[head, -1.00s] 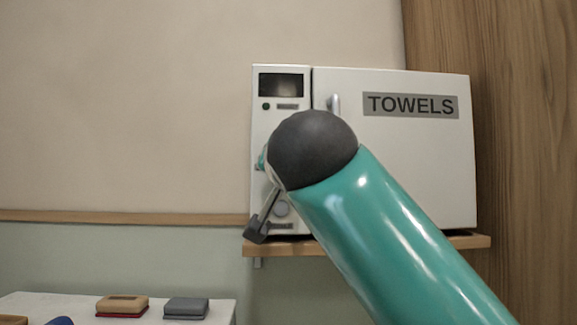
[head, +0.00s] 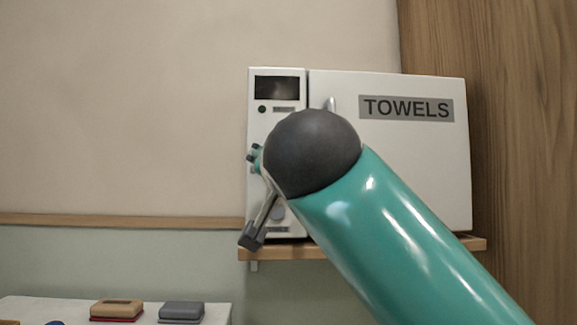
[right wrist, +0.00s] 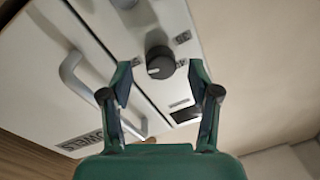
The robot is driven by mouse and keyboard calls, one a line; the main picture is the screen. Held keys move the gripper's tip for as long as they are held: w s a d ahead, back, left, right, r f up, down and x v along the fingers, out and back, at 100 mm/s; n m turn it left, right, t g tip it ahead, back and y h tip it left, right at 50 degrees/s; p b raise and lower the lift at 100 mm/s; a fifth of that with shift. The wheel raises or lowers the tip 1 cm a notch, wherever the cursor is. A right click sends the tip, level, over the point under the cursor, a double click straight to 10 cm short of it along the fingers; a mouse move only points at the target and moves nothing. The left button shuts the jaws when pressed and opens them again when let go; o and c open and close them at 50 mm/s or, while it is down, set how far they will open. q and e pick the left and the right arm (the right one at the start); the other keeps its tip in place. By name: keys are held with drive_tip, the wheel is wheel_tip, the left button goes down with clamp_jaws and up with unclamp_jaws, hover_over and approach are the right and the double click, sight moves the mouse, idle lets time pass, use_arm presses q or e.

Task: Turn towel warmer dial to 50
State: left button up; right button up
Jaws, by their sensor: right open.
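The white towel warmer (head: 390,160), marked TOWELS, stands on a wall shelf in the head view. My right arm's dark joint covers the middle of its control panel there. In the right wrist view a dark round dial (right wrist: 160,62) with a pale pointer mark sits on the panel. My right gripper (right wrist: 161,76) is open, its two fingers apart on either side of the dial; I cannot tell whether either touches it. Small labels (right wrist: 183,37) beside the dial are too blurred to read surely. In the head view only a bit of this gripper (head: 254,157) shows. My left gripper is not in view.
The panel has a dark display (head: 277,87) and a green light (head: 262,109). The door handle (right wrist: 75,80) is left of the dial in the right wrist view. A wooden shelf (head: 470,243) bears the warmer. A white table (head: 215,312) with small boxes stands lower left.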

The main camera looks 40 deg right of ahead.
drive_tip(key=v, duration=1)
drive_tip(key=shift+s, duration=0.2)
drive_tip(key=shift+f, duration=0.15)
